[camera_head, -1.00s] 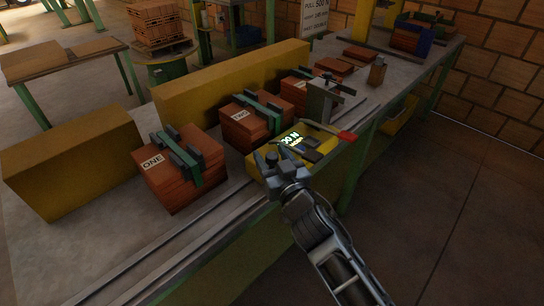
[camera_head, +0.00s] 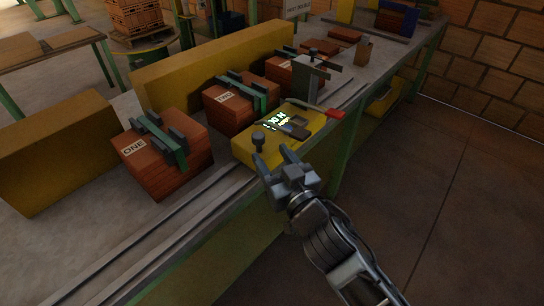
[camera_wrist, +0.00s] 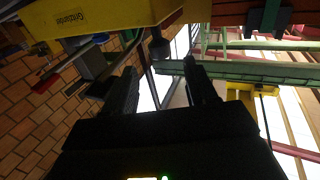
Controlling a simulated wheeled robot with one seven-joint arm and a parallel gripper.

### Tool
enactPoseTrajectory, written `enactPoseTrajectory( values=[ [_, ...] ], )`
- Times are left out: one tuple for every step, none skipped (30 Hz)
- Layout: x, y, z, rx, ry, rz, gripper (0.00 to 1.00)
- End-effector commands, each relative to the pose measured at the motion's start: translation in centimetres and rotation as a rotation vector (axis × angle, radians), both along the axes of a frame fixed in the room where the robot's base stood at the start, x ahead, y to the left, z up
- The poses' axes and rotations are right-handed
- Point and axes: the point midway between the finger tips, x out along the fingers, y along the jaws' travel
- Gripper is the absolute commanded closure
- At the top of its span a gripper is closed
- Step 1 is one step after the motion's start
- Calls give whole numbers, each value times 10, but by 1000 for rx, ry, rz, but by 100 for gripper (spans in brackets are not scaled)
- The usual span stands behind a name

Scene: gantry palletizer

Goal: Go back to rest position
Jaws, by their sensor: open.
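My gripper (camera_head: 270,168) is open and empty in the head view, in front of the near edge of the yellow device with a lit display (camera_head: 250,146). A dark round knob (camera_head: 258,140) stands on the device just beyond my fingertips, and the gripper looks apart from it. In the wrist view my two dark fingers (camera_wrist: 165,90) are spread with nothing between them. The yellow device (camera_wrist: 90,18) fills the upper left there, with the knob (camera_wrist: 159,46) hanging near the fingertips.
Brick stacks labelled ONE (camera_head: 165,175) and TWO (camera_head: 225,112) stand on the grey bench, with a third stack (camera_head: 290,72) behind. Yellow blocks (camera_head: 60,165) back them. A red-handled lever (camera_head: 334,113) juts over the bench edge. The floor (camera_head: 440,220) at right is clear.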

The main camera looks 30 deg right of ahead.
Motion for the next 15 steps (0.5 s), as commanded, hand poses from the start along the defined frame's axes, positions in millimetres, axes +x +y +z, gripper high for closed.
enactPoseTrajectory(
  values=[
    [0, 0, 0, 0, 0, 0, 44],
    [0, 0, 0, 0, 0, 0, 44],
    [0, 0, 0, 0, 0, 0, 44],
    [0, 0, 0, 0, 0, 0, 44],
    [0, 0, 0, 0, 0, 0, 44],
    [0, 0, 0, 0, 0, 0, 44],
    [0, 0, 0, 0, 0, 0, 44],
    [0, 0, 0, 0, 0, 0, 44],
    [-1, 0, -1, -1, 2, 1, 44],
    [-4, 0, -2, -1, 5, 2, 44],
    [-7, 0, -4, -2, 9, 5, 44],
    [-14, 0, -8, -4, 16, 9, 44],
    [-21, 1, -11, -5, 23, 15, 44],
    [-29, 2, -14, -8, 30, 21, 44],
    [-42, 2, -20, -10, 43, 31, 44]
  ],
)
